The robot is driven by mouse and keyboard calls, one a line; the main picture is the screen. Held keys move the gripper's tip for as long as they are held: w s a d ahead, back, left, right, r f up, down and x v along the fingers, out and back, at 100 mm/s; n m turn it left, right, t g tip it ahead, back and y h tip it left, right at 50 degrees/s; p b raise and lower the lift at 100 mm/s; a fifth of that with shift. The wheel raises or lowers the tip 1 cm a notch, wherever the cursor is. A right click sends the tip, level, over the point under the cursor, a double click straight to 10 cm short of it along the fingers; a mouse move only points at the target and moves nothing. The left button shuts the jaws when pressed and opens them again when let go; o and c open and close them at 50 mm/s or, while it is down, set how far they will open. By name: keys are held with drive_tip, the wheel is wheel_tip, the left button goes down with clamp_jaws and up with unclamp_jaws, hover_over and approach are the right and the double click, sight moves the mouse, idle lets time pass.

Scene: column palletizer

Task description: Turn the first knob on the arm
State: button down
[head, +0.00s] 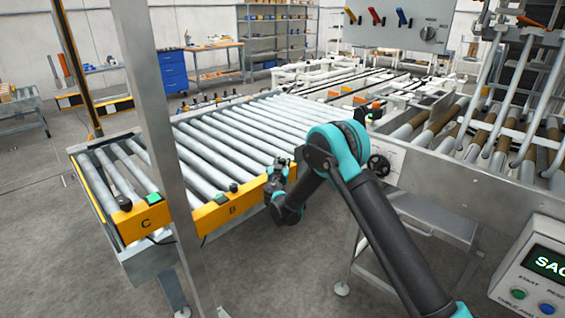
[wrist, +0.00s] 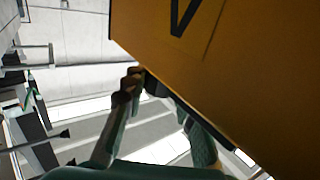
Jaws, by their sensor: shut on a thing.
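My gripper (head: 279,168) is at the right end of the orange front rail (head: 222,211) of the roller conveyor. In the wrist view my gripper (wrist: 157,92) has its fingers on both sides of a small dark knob (wrist: 154,84) at the edge of an orange panel (wrist: 215,70) with a black letter. The gripper is shut on this knob, which is mostly hidden by the fingers. In the head view my gripper hides it. Two other black knobs show on the rail, one by the letter B (head: 233,187) and one by the letter C (head: 124,203).
Green buttons (head: 153,198) sit beside the knobs. A grey post (head: 160,130) stands in front of the conveyor. A black handwheel (head: 379,165) is right of my arm. A panel with coloured levers (head: 398,25) is at the back, and a control box (head: 535,270) at lower right.

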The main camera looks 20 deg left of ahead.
drive_tip(key=shift+d+n+y, duration=0.1)
drive_tip(key=shift+n+y, duration=0.2)
drive_tip(key=shift+y, duration=0.1)
drive_tip(key=n+g+y, duration=0.1)
drive_tip(key=y, duration=0.1)
drive_tip(key=shift+w+n+y, duration=0.1)
drive_tip(key=shift+n+y, duration=0.2)
drive_tip(key=shift+n, duration=0.1)
drive_tip(key=n+g+y, duration=0.4)
drive_tip(key=y, duration=0.1)
drive_tip(key=shift+n+g+y, duration=0.3)
drive_tip(key=shift+y, duration=0.1)
drive_tip(key=n+g+y, duration=0.2)
drive_tip(key=n+g, duration=0.1)
drive_tip(key=g, duration=0.1)
drive_tip(key=n+g+y, duration=0.2)
drive_tip(key=n+g, duration=0.1)
drive_tip(key=g, duration=0.1)
drive_tip(key=shift+g, duration=0.5)
drive_tip(key=c, duration=1.2)
unclamp_jaws()
